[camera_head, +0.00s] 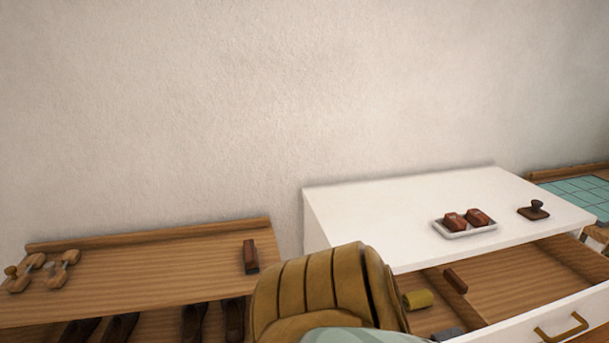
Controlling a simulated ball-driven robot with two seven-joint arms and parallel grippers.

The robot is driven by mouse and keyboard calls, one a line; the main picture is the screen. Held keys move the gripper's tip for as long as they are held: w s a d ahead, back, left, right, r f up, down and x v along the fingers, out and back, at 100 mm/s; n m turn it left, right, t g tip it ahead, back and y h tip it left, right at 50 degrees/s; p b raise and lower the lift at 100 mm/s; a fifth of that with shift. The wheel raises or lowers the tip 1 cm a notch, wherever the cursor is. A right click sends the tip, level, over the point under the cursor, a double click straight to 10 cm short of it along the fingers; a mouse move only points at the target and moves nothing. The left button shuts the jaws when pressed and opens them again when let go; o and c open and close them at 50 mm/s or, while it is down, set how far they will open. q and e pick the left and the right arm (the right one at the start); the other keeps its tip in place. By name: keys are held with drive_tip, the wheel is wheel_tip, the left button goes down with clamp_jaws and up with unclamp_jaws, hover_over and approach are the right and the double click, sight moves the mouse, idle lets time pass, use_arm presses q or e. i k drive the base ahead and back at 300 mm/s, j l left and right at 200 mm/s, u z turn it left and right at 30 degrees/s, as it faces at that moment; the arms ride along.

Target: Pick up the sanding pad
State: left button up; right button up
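I cannot tell for certain which thing is the sanding pad. A flat dark brown pad with a round knob (534,210) lies on the right part of the white cabinet top (370,205). A brown block with a grey end (250,257) stands at the right end of the low wooden shelf (150,272). Two reddish-brown blocks (466,219) lie in a small white tray (452,234) on the cabinet. The open drawer (520,285) holds a brown block (455,281), a yellow roll (418,299) and a grey piece (448,334). Neither of my grippers is in view.
A mustard ribbed padded shape (320,290), like a chair back, blocks the lower middle and hides part of the drawer. Wooden pieces (40,268) lie on the shelf's left, with dark shoes (195,322) beneath. A teal mat (580,193) is far right.

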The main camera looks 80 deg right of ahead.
sight(533, 212)
drive_tip(key=z, duration=4.2)
